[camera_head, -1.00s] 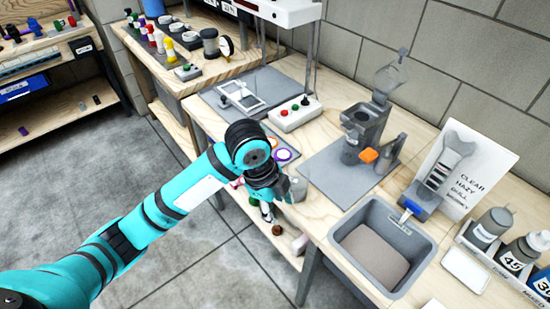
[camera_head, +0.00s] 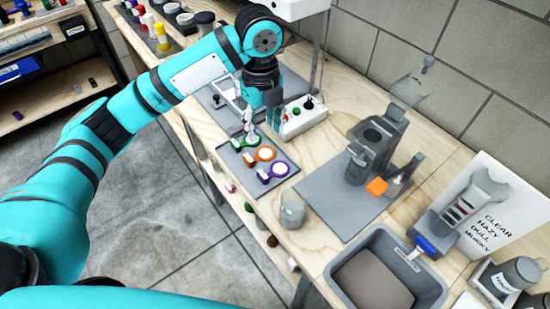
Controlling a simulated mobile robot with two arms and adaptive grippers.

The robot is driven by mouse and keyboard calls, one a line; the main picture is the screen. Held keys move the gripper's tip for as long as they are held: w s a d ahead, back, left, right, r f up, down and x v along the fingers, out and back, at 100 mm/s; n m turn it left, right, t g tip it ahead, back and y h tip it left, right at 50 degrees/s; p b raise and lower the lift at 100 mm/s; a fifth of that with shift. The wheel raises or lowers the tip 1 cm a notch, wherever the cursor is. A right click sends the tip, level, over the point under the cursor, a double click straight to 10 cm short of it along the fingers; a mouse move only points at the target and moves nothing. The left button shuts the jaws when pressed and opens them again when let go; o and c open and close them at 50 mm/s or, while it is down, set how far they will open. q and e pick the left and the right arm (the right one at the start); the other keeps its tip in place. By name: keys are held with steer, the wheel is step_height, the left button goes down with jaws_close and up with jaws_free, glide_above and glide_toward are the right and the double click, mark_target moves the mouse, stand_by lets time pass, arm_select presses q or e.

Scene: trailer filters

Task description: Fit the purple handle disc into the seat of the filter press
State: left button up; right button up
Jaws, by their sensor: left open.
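The purple handle disc (camera_head: 274,171) lies on a dark tray (camera_head: 232,163) at the front edge of the bench, in a row with an orange one (camera_head: 264,154) and a green one (camera_head: 248,141). My left gripper (camera_head: 249,128) is open and points down above the green disc, at the far end of the row from the purple one. Whether its fingers touch the green disc I cannot tell. The grey filter press (camera_head: 372,145) stands on a grey mat to the right, with a dark round opening in its upper part. My right gripper is out of view.
An orange block (camera_head: 377,187) is at the front of the press. A grey bin (camera_head: 339,275) stands at the front right.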

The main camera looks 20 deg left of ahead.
arm_select(q)
glide_above(264, 175)
step_height(264, 175, down, 6)
step_height(264, 175, down, 4)
steer(key=shift+r+p, duration=0.1)
steer(key=shift+p, duration=0.4)
steer(key=shift+f, duration=1.35)
step_height(264, 175, down, 4)
steer(key=shift+s+r+p, duration=0.1)
steer(key=shift+r+p, duration=0.1)
steer(key=shift+p, duration=0.35)
steer(key=shift+f, duration=0.35)
steer(key=c, duration=0.9)
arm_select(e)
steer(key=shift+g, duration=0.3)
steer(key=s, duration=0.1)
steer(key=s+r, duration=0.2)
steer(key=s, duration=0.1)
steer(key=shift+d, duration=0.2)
